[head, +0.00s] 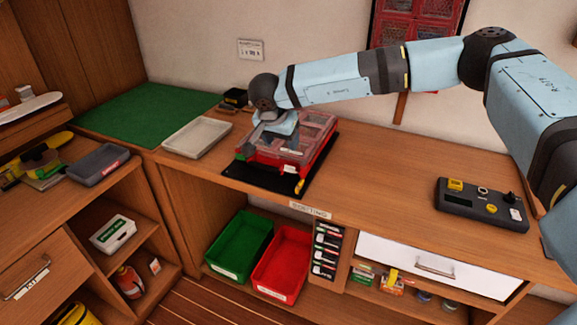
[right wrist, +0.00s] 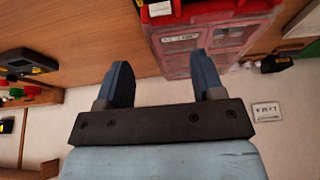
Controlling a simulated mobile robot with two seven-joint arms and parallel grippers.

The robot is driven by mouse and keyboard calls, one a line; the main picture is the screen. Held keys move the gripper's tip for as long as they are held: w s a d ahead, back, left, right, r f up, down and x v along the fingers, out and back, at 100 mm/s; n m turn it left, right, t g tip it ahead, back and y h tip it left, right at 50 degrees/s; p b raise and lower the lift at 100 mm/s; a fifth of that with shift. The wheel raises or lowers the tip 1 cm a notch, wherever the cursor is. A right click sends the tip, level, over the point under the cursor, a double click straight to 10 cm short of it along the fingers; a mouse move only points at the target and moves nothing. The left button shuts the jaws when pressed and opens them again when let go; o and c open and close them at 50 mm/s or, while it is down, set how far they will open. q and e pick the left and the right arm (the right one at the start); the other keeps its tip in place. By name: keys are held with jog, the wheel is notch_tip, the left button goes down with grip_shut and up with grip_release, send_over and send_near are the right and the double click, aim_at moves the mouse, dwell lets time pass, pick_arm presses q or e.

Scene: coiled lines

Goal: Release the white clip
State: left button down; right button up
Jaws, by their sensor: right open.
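A red case (head: 285,145) with a clear divided lid lies on a black mat (head: 265,178) on the wooden bench. The case also shows in the right wrist view (right wrist: 215,35). A small white part (right wrist: 158,9), which looks like the white clip, sits on the red edge there. My left gripper is not in view.
A grey tray (head: 197,137) and a green mat (head: 148,112) lie left of the case. A black control box (head: 482,204) stands at the right. Green (head: 240,246) and red (head: 281,272) bins sit below. The bench between case and control box is clear.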

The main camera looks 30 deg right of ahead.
aim_at(292, 169)
jog(key=x, duration=1.2)
jog(key=shift+f, duration=0.25)
